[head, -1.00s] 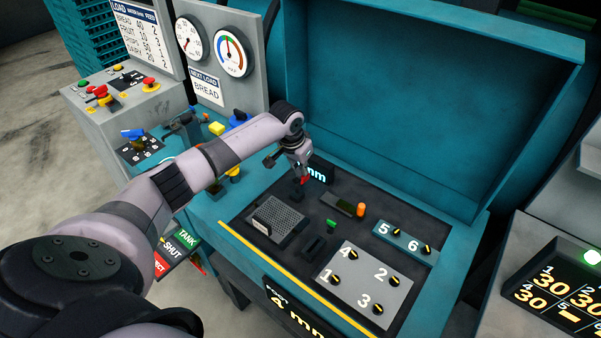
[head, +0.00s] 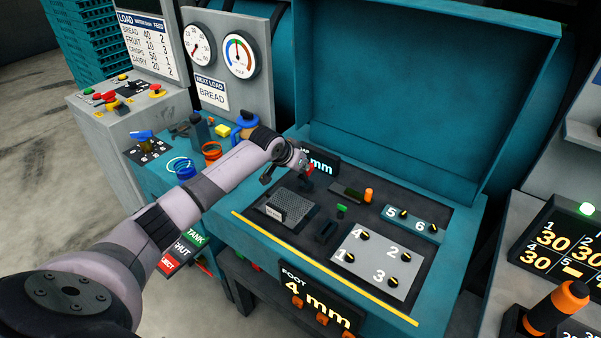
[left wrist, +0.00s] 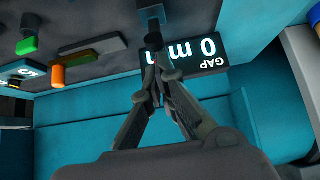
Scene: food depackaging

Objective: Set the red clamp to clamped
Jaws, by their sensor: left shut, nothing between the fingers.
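A small red part (head: 310,168), which I take for the red clamp, shows at the back left of the dark panel, in front of the gap display (head: 321,166). It is partly hidden by my left gripper (head: 302,178), so I cannot tell the clamp's position. In the left wrist view my left gripper (left wrist: 155,62) is shut and empty. Its fingertips are close to the dark end of a grey lever (left wrist: 152,38); I cannot tell if they touch. The gap display (left wrist: 196,56) reads 0 mm there. My right gripper is not in view.
The dark panel also carries a grey mesh block (head: 290,205), a green switch (head: 342,211), an orange knob (head: 369,195) and a plate of numbered knobs (head: 377,262). A raised teal lid (head: 420,90) stands behind. Gauges and coloured controls are at the left.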

